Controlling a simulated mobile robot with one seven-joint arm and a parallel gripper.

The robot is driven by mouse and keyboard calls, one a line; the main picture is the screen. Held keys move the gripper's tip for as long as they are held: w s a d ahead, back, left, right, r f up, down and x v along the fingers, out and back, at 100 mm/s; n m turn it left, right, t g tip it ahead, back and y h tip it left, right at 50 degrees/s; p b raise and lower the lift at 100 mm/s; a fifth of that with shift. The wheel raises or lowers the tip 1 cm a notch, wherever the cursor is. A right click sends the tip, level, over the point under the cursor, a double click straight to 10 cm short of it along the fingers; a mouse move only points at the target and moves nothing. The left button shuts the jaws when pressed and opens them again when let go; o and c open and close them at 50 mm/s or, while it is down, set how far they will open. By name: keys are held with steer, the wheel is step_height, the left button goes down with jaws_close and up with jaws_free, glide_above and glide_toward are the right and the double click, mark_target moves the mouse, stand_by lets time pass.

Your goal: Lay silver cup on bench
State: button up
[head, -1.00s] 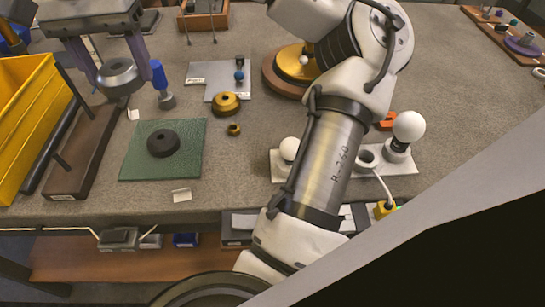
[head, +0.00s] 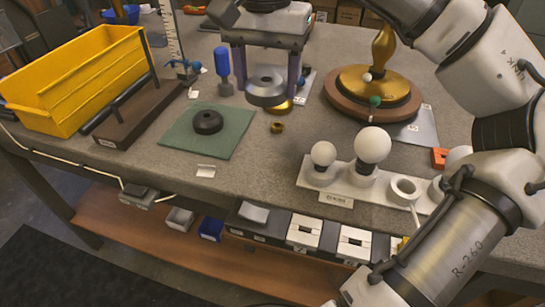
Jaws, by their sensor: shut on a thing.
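My gripper (head: 265,72) hangs from the top middle of the head view with its fingers pointing down. It is shut on the silver cup (head: 266,90), a short, round grey metal piece with an opening in its top. The cup looks upright and appears to be above the bench (head: 262,165), in front of a grey sheet. The height of the cup over the bench is hard to tell.
A green mat (head: 233,140) with a black ring (head: 207,122) lies left of the cup, and a blue-handled tool (head: 222,65) stands close by. A bulb holder (head: 340,178) is at front right, a brass lamp base (head: 400,92) behind it.

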mark_target(268, 163)
step_height(268, 163, down, 15)
steer(key=shift+f+b, duration=0.1)
steer(key=shift+b, duration=0.45)
steer(key=shift+f, duration=0.25)
steer(key=o, duration=1)
steer(key=shift+r, duration=0.1)
step_height(268, 163, up, 12)
steer(key=shift+r+p, duration=0.15)
steer(key=shift+p, duration=0.4)
